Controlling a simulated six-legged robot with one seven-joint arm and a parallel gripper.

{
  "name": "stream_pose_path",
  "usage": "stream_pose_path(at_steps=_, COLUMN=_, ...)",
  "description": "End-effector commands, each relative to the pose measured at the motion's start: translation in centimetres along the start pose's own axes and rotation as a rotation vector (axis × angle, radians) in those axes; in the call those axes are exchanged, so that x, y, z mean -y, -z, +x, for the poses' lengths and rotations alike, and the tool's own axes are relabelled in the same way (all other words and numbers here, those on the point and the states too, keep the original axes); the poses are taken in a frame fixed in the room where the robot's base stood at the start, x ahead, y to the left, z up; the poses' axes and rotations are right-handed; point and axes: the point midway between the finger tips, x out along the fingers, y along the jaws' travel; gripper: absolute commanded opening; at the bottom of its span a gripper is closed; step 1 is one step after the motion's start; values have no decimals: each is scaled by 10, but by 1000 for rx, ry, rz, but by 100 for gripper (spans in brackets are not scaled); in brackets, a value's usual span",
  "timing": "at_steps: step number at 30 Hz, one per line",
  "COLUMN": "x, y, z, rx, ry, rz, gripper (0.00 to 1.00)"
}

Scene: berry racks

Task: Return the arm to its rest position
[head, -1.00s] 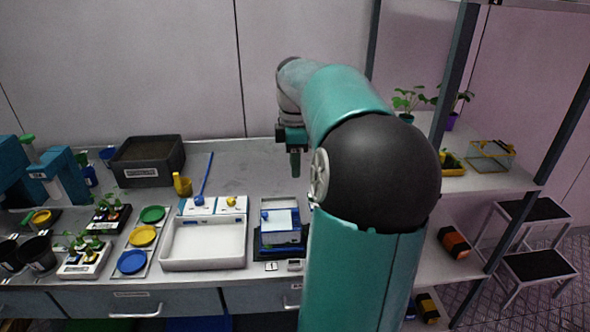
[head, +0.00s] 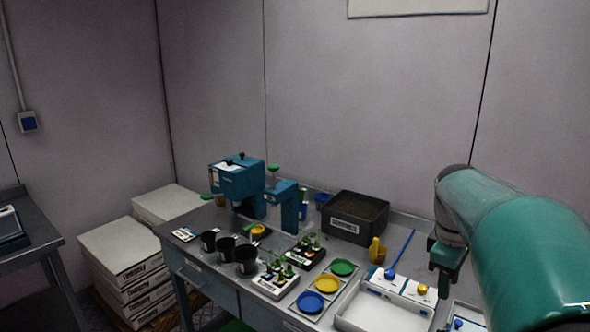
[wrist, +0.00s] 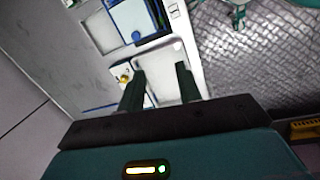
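My teal arm shows at the right edge of the head view. My gripper (head: 443,284) hangs from its dark wrist, pointing down over the right part of the bench (head: 408,220). In the wrist view, my gripper (wrist: 160,84) shows two dark fingers apart with nothing between them. Beyond the fingers lies the white tray (wrist: 166,66), with a yellow knob (wrist: 124,76) beside it. The fingertips look clear of these things, but their height above the bench is hard to tell.
On the bench are a dark soil bin (head: 345,230), a teal machine (head: 237,182), black pots (head: 246,260), seedling racks (head: 275,284), coloured dishes (head: 327,283) and a white tray (head: 345,318). Stacked white boxes (head: 122,252) stand left of the bench. The patterned floor (wrist: 262,60) shows in the wrist view.

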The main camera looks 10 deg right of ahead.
Motion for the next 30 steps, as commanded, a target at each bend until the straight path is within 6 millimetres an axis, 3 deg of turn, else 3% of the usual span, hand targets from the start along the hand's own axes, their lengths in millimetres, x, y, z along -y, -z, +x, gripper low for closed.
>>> stream_pose_path(at_steps=3, x=41, y=25, z=-9, rx=-13, ry=-59, rz=60, gripper=35)
stream_pose_path(at_steps=12, x=135, y=53, z=-21, rx=-144, ry=-152, rz=250, gripper=35)
stream_pose_path(at_steps=24, x=244, y=52, z=-11, rx=-435, ry=-67, rz=499, gripper=35)
stream_pose_path(at_steps=30, x=269, y=50, z=-3, rx=-509, ry=5, rz=565, gripper=35)
